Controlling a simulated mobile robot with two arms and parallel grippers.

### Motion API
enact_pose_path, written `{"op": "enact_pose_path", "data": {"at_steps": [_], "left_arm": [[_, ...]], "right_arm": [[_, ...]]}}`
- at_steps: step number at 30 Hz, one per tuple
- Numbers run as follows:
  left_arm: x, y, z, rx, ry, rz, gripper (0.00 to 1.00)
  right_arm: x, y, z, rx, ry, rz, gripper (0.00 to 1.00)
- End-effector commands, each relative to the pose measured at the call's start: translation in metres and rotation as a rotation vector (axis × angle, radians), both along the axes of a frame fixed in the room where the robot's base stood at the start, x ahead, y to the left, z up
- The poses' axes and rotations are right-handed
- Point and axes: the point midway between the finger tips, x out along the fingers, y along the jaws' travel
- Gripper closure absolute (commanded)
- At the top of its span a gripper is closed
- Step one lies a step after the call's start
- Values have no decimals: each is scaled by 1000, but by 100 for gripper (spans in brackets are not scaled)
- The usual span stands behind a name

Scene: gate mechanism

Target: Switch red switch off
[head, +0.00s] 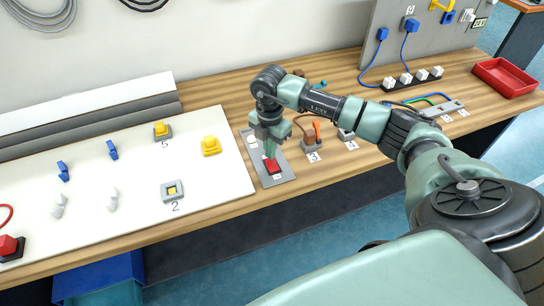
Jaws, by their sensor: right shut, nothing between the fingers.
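The red switch (272,167) sits on a grey plate (277,180) on the wooden bench, near the middle of the head view. My right gripper (270,155) points down directly over the red switch. Its fingers are shut with nothing between them. The fingertips are at or just above the switch's far side; I cannot tell whether they touch it. The gripper hides part of the plate behind the switch. A pale round part (251,139) shows on the plate left of the gripper. My left gripper is not in view.
A white board (110,215) with blue, white and yellow switches lies to the left. An orange-topped switch (314,138) and another small box stand right of the plate. A red tray (503,78) lies at far right. The bench's front edge is close to the plate.

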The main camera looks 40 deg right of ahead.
Motion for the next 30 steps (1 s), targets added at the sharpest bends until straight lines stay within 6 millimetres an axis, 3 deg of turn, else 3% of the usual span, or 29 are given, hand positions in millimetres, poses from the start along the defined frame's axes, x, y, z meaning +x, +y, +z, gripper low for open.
{"op": "enact_pose_path", "data": {"at_steps": [30], "left_arm": [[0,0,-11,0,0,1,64]], "right_arm": [[0,0,-16,0,0,0,100]]}}
